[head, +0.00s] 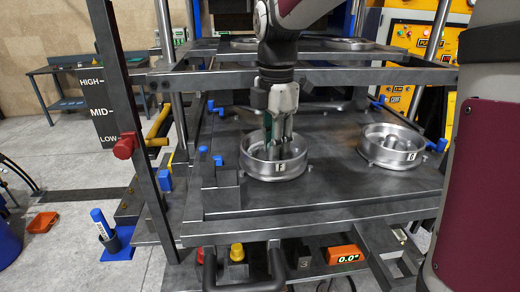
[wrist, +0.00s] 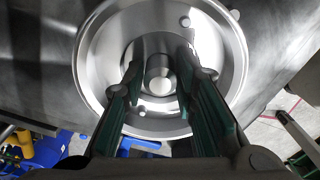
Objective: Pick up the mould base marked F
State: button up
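The mould base with a small white tag (head: 262,172), a round silver metal dish, sits on the dark press plate. Its tag seems to read F, though the letter is small. In the wrist view the mould base (wrist: 92,62) fills the upper middle, with a round central post (wrist: 160,84). My gripper (head: 278,146) points down inside its rim. In the wrist view my gripper's fingers (wrist: 162,58) stand on either side of the post, with narrow gaps seeming to show beside it. Contact at the fingertips is hard to tell.
A second silver mould base (head: 391,158) with its own tag sits to the right on the same plate (head: 325,180). A red-knobbed lever (head: 126,146) and blue clamps (head: 205,150) stand at the left.

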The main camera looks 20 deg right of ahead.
grip_shut()
jog(key=shift+w+r, duration=0.1)
jog(key=shift+r, duration=0.15)
jog(key=shift+r, duration=0.25)
notch_tip(320, 180, up, 27)
jog(key=p, duration=0.4)
jog(key=shift+s, duration=0.2)
jog(key=shift+r, duration=0.1)
